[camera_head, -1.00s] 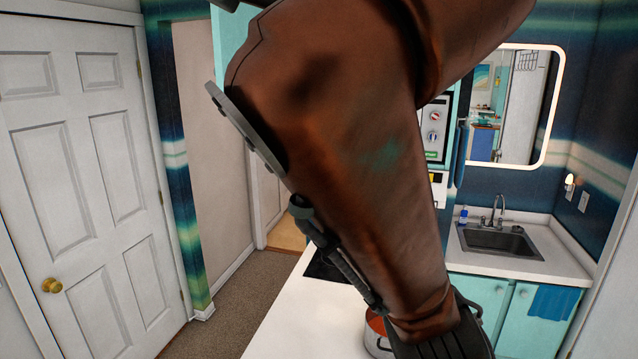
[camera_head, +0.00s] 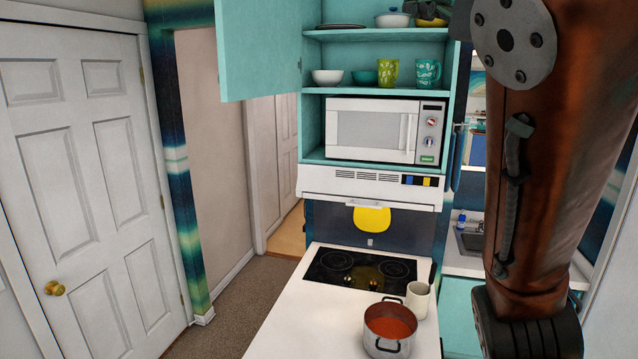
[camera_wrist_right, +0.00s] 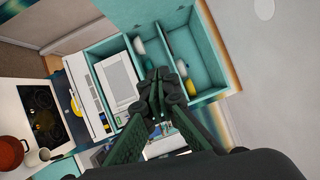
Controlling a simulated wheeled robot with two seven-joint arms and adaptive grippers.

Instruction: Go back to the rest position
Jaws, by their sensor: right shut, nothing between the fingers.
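My right arm stands on the right side of the head view, its copper-brown link upright in front of the sink area. My left gripper is in neither view.
A pot of red sauce (camera_head: 389,328) and a white mug (camera_head: 418,300) stand on the white counter (camera_head: 290,325) near the black cooktop (camera_head: 360,270). The teal cupboard door (camera_head: 258,50) hangs open. A microwave (camera_head: 375,130) and bowls fill the shelves. The carpet at left is clear.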

